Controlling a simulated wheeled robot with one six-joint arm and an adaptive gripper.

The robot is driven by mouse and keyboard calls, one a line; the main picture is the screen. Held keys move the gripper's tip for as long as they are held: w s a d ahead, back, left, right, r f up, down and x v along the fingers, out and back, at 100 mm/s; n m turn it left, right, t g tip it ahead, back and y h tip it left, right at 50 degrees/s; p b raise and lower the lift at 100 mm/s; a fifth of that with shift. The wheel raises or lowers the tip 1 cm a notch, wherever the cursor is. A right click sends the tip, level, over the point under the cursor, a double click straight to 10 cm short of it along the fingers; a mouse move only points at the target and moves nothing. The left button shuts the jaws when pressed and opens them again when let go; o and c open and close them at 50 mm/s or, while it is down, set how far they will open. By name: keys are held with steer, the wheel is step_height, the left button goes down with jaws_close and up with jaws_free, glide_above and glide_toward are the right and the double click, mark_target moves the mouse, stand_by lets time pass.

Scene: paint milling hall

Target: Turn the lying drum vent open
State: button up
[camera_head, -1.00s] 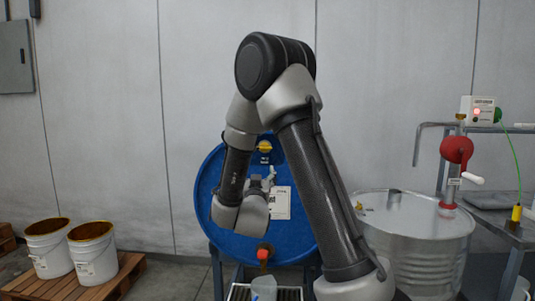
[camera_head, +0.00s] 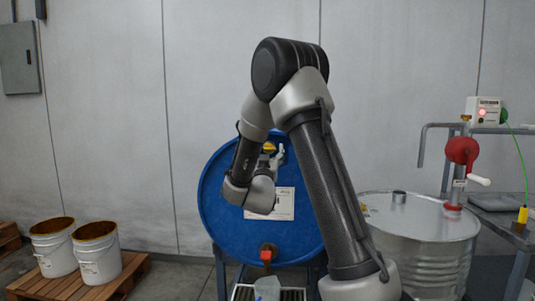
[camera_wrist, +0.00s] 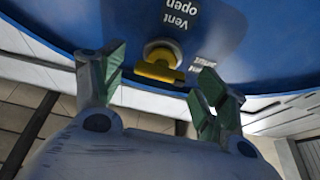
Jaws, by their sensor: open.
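The blue drum (camera_head: 225,215) lies on its side on a stand, its round end facing me. The yellow vent (camera_head: 268,147) sits near the top of that end, partly covered by my gripper (camera_head: 274,158). In the wrist view the yellow vent handle (camera_wrist: 158,68) lies roughly crosswise below a dark "Vent open" label (camera_wrist: 180,15). My gripper (camera_wrist: 160,72) is open there, one green-grey finger on each side of the handle. I see a gap between each finger and the handle, and nothing is held.
A tap with a red handle (camera_head: 266,254) is low on the drum end, above a clear jug (camera_head: 267,288). A steel drum (camera_head: 420,235) with a red crank pump (camera_head: 461,152) stands right. Two white buckets (camera_head: 97,254) stand on a pallet at left.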

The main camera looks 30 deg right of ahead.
steer(key=c, duration=1)
steer(key=shift+n, duration=0.4)
steer(key=n+y, duration=0.2)
steer(key=n, duration=0.3)
steer(key=n+y, duration=0.3)
steer(key=n, duration=0.3)
steer(key=n+y, duration=0.3)
steer(key=n, duration=0.2)
steer(key=shift+s+d+r+n, duration=0.25)
steer(key=shift+d+n, duration=0.05)
steer(key=shift+n+g+y, duration=0.4)
steer(key=shift+n+g, duration=0.2)
steer(key=shift+n, duration=1.9)
